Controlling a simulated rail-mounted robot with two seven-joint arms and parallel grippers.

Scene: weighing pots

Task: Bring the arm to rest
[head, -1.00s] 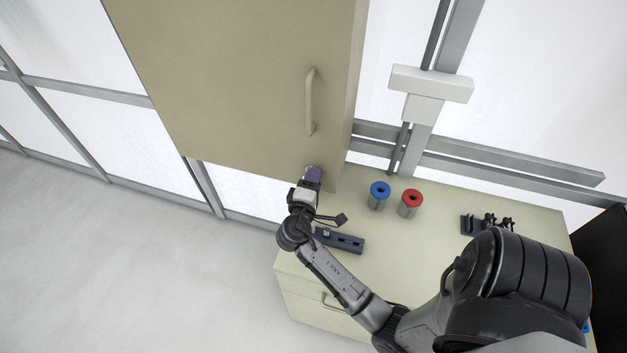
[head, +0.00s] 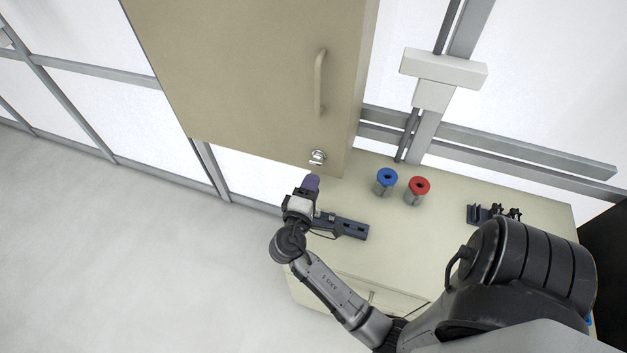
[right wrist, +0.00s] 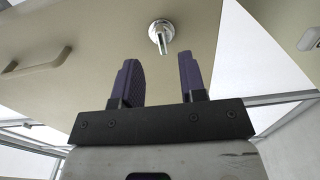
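My right gripper (head: 311,183) is in front of and below the beige cabinet door, over the left part of the counter. In the right wrist view its two purple fingers (right wrist: 163,80) stand apart with nothing between them. A silver key or knob (right wrist: 161,36) sticks out of the cabinet door beyond the fingertips, clear of them. The same silver piece (head: 318,157) shows in the head view near the door's lower edge. My left gripper does not show.
The cabinet door (head: 250,70) has a long handle (head: 319,84). On the counter (head: 400,240) stand a blue-topped pot (head: 386,181) and a red-topped pot (head: 417,190). A dark slotted holder (head: 345,228) lies beside my gripper, and a black rack (head: 490,213) is at the right.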

